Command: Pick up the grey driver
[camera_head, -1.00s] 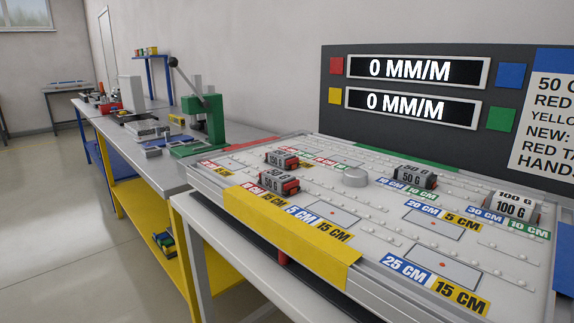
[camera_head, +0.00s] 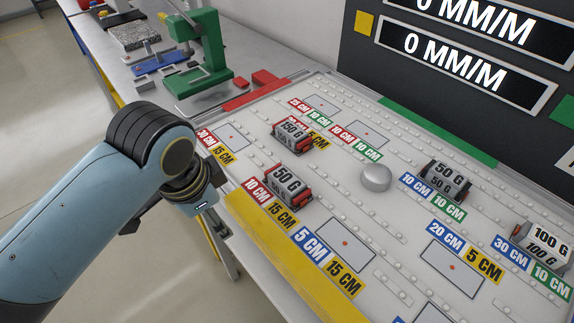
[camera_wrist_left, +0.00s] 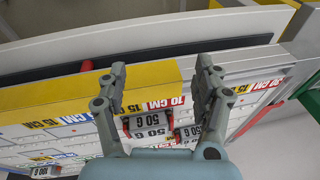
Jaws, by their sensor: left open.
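I cannot make out a grey driver in either view. My left gripper (camera_wrist_left: 161,78) is open and empty in the wrist view, with its two fingers apart. In the head view its arm comes in from the left, and the fingers are mostly hidden behind the wrist. It is beside the board's near left corner. A grey weight marked 50 G with red ends (camera_head: 284,186) lies on the board (camera_head: 345,215) to the right of the wrist. That weight also shows between the fingers in the wrist view (camera_wrist_left: 147,121), farther off and not touched.
A yellow strip (camera_head: 285,262) runs along the board's near edge. Other weights (camera_head: 293,135) and a round grey knob (camera_head: 375,178) are on the board. A green press (camera_head: 206,55) stands on the bench behind. A dark display panel (camera_head: 460,60) stands behind the board.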

